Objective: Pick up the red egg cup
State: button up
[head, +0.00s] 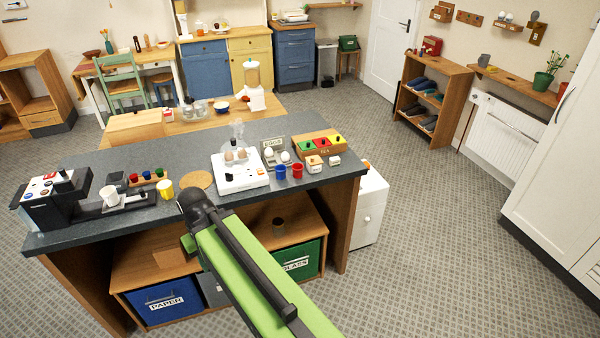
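The red egg cup (297,171) stands upright near the front right edge of the grey countertop (190,150). A blue egg cup (280,173) stands just left of it. My green and black arm reaches up from the bottom of the head view to the counter's front edge, left of the egg cups and apart from them. My gripper's fingers do not show; the arm's dark joint ends the visible part. The red egg cup is not covered by the arm.
A white egg cooker (240,180) with eggs is left of the cups. An egg box (277,157) and a wooden tea box (318,144) are behind. Small boxes (315,164) sit to the right. A coffee machine (50,198), white mug (109,195) and yellow cup (165,189) are at left.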

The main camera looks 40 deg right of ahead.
aim_at(298, 168)
jog(key=z, duration=0.05)
jog(key=i, duration=0.95)
jog(key=u, duration=0.05)
